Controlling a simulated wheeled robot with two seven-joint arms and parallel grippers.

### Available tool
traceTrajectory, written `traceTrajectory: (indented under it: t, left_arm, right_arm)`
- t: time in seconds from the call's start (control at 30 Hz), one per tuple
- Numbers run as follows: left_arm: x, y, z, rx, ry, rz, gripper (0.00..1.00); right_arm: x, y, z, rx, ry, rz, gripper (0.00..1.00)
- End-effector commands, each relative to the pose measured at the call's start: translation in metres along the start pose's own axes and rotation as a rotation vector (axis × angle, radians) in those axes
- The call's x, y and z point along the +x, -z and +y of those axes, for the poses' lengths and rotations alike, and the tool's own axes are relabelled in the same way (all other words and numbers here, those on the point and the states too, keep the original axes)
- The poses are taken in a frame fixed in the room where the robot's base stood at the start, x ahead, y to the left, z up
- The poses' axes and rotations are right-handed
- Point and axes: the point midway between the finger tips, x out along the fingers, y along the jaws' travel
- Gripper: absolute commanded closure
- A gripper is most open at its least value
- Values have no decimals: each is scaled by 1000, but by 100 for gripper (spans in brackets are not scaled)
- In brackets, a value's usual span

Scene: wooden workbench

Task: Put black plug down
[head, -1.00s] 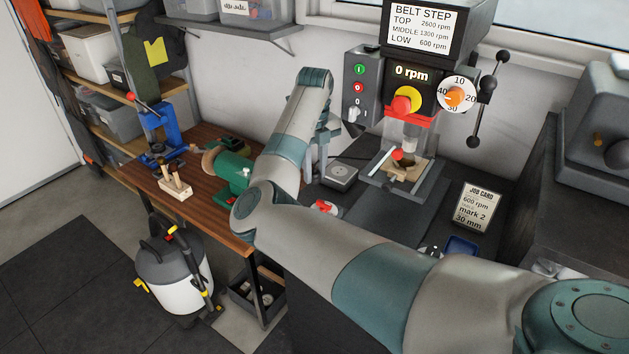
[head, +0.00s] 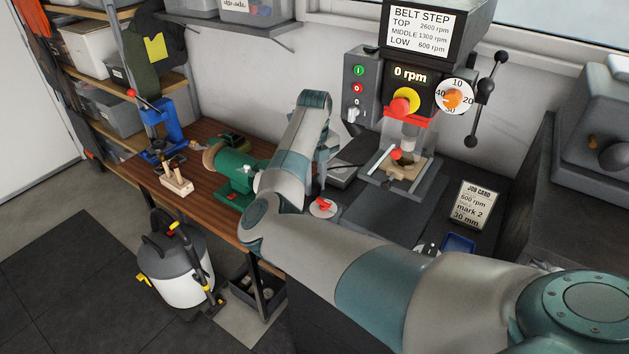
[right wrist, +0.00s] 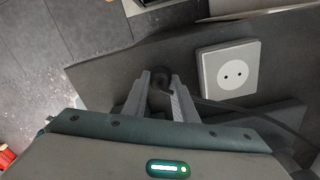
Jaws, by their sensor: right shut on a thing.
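My right gripper (right wrist: 159,86) is shut on the black plug (right wrist: 161,77), which shows as a dark rounded shape between the fingertips in the right wrist view. A black cable (right wrist: 240,111) runs from it to the right. The plug is over the dark bench top; I cannot tell whether it touches. The pale square socket (right wrist: 228,69), with two holes, lies to the right of the fingers, apart from the plug. In the head view, the socket (head: 341,176) is partly behind my right gripper (head: 323,178), and the plug is hidden. My left gripper is not in view.
A red switch on a round pale base (head: 323,207) sits near my right arm. The drill press (head: 407,95) stands behind to the right, with a job card (head: 475,205) in front.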

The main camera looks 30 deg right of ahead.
Motion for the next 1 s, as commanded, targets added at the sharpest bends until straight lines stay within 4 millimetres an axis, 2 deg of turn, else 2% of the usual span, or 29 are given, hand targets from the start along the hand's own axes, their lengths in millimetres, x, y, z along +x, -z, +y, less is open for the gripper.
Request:
traceTrajectory:
  t: [0.8, 0.83, 0.9, 1.0]
  left_arm:
    - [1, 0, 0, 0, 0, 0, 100]
    - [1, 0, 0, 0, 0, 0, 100]
    - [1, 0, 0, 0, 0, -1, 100]
    - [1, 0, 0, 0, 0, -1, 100]
  right_arm:
    - [12, 0, 0, 1, 0, 0, 100]
    - [12, 0, 0, 1, 0, 0, 70]
    - [12, 0, 0, 1, 0, 0, 56]
    - [12, 0, 0, 1, 0, 0, 56]
